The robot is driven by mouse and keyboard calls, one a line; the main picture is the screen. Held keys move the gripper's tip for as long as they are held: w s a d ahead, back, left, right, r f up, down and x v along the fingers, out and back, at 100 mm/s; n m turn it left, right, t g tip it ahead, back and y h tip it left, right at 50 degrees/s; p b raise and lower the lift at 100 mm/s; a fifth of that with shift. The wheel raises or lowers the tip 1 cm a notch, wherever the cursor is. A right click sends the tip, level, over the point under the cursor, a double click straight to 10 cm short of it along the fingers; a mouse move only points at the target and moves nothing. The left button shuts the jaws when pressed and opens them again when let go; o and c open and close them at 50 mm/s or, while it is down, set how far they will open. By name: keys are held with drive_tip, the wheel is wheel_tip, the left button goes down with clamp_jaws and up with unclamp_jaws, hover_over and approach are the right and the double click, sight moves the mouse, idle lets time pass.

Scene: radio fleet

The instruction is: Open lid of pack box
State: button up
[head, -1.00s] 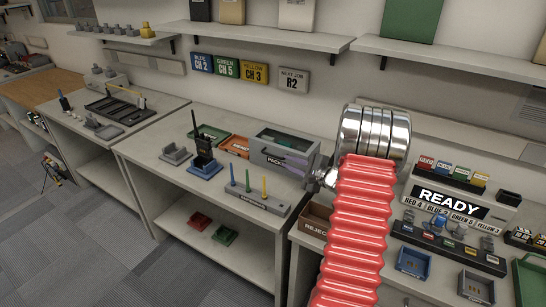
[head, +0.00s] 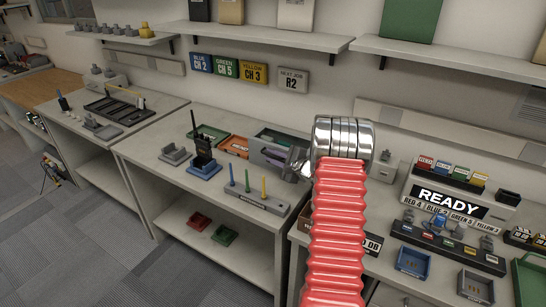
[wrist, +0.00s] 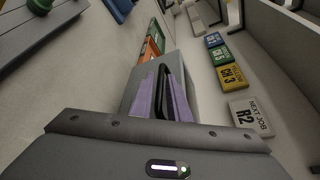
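The pack box (head: 263,151) is a grey box with a greenish top at the back right of the middle bench. My gripper (head: 285,157) is at the box's front right in the head view. In the wrist view its purple fingers (wrist: 165,92) stand close together, with a dark looped part between them. I cannot tell whether they grip anything. The lid's edge is hidden.
A green tray (head: 208,133) and an orange tray (head: 234,146) lie left of the box. A radio stands in a blue holder (head: 204,170), and a grey rack holds several coloured sticks (head: 258,201) in front. Channel signs (head: 226,67) hang on the wall behind.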

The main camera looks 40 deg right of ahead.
drive_tip(key=shift+c, duration=0.5)
clamp_jaws()
drive_tip(key=shift+a+f, duration=0.1)
idle(0.6)
